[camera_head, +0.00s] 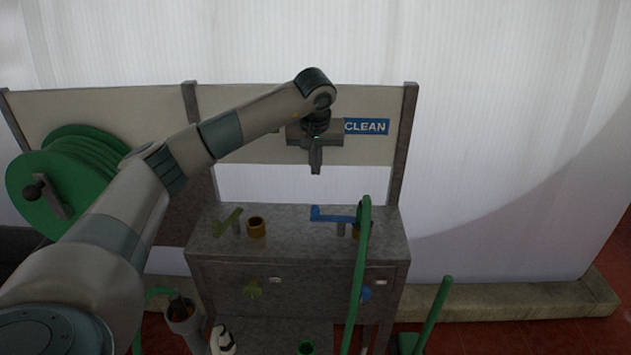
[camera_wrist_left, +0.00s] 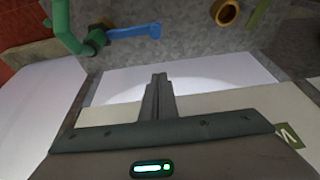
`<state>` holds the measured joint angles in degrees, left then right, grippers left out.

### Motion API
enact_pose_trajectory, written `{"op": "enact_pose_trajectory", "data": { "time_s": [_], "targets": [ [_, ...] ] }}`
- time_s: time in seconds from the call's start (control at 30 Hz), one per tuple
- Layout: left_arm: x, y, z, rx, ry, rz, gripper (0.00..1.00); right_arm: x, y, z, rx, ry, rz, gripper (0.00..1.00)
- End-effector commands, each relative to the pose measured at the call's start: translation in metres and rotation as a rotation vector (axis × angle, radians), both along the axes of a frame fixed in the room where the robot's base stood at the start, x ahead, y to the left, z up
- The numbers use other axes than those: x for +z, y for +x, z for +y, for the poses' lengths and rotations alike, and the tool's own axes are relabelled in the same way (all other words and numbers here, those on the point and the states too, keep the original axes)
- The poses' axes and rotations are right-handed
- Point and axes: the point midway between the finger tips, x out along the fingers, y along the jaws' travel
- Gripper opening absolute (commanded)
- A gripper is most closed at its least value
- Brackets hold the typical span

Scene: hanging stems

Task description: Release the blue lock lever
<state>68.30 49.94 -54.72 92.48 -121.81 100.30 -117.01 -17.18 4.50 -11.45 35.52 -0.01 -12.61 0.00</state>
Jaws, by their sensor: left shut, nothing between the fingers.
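The blue lock lever (camera_head: 333,217) lies on top of the grey metal cabinet, on the right half, with its raised end at the left. It also shows in the left wrist view (camera_wrist_left: 135,31), beside a green hose fitting. My left gripper (camera_head: 316,170) is above and behind the lever, pointing down, apart from it. Its fingers (camera_wrist_left: 157,82) are together with nothing between them. My right gripper is not seen in either view.
The grey cabinet (camera_head: 285,245) also bears an olive lever (camera_head: 228,221) and a brass ring (camera_head: 256,227). A green hose (camera_head: 358,285) rises in front of the blue lever's right end. A green hose reel (camera_head: 75,180) stands at left. A blue CLEAN sign (camera_head: 367,127) is on the back panel.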

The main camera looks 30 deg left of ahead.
Motion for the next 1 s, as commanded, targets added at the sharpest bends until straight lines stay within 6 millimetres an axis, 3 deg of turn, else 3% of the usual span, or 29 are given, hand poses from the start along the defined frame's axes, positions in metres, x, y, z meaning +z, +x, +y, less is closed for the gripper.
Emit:
{"op": "enact_pose_trajectory", "data": {
  "time_s": [0.27,0.77,1.0],
  "targets": [
    [-0.023,0.007,0.004,0.001,-0.001,0.003,0.0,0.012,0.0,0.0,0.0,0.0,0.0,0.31],
    [-0.091,0.027,0.016,0.001,-0.002,0.002,0.0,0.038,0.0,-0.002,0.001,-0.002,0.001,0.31],
    [-0.089,0.007,0.004,-0.002,-0.001,0.001,0.0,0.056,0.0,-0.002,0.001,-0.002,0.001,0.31]
  ]
}}
